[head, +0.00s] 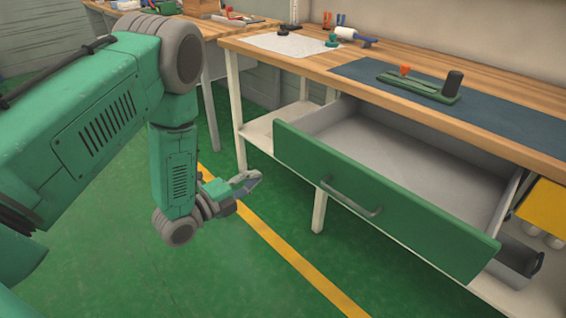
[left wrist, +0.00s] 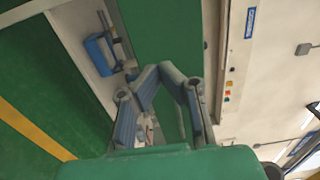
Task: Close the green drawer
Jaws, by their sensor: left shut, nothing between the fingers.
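The green drawer (head: 390,212) is pulled well out from under the workbench. Its grey inside looks empty. A grey bar handle (head: 348,200) runs along its green front. My left gripper (head: 254,182) is shut and empty, to the left of the drawer front and apart from it. Its shut fingers (left wrist: 164,72) also show in the left wrist view, with a green panel behind them; I cannot tell for certain that this panel is the drawer front. My right gripper is in neither view.
The wooden workbench (head: 310,58) carries a dark mat (head: 510,115) with a green tool (head: 425,88). A yellow bin (head: 545,208) sits right of the drawer. The green floor (head: 130,265) with a yellow line (head: 290,255) is open before the drawer.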

